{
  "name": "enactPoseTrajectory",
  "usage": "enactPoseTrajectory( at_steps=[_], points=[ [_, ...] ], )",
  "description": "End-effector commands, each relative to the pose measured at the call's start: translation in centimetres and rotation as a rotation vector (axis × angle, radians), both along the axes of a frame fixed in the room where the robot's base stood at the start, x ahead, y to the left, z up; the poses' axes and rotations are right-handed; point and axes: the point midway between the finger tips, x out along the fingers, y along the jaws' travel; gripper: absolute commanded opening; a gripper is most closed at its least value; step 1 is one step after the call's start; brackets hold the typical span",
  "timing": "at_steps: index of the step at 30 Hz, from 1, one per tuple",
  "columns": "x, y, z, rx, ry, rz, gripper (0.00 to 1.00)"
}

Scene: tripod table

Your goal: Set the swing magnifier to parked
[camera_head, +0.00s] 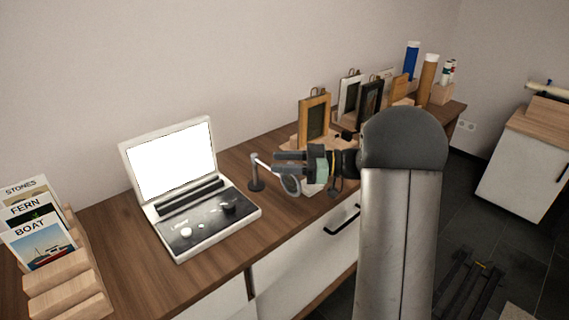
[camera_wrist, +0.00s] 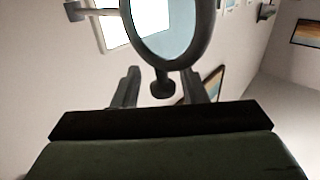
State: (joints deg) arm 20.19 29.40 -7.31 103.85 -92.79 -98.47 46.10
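The swing magnifier stands on the wooden table to the right of the laptop-like light box. Its dark post (camera_head: 256,174) carries a pale arm ending in a round grey-rimmed lens (camera_head: 291,186), swung out toward the table's front. My gripper (camera_head: 277,163) is level, pointing left, just behind and above the lens. In the wrist view the lens ring (camera_wrist: 209,32) fills the top middle, with a dark knob (camera_wrist: 162,86) below it. The gripper's two fingers (camera_wrist: 163,92) are apart, with the knob appearing between them; contact is not visible.
The light box (camera_head: 190,185) with a bright screen and knobs stands left of the magnifier. A wooden rack (camera_head: 65,290) of cards is at far left. Framed pictures (camera_head: 314,118) and tubes (camera_head: 427,80) stand along the table's back right. A white cabinet (camera_head: 525,165) is at far right.

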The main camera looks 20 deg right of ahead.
Motion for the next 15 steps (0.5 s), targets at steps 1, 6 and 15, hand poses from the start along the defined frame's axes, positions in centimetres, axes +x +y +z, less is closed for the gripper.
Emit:
enactPoseTrajectory(
  at_steps=[1,6,15],
  points=[
    [0.0,0.0,-0.1,0.0,0.002,0.0,0.39],
    [-0.1,0.0,-0.2,-0.001,0.004,0.001,0.39],
    [-0.9,-2.7,-0.3,-0.001,0.006,-0.003,0.39]
  ],
)
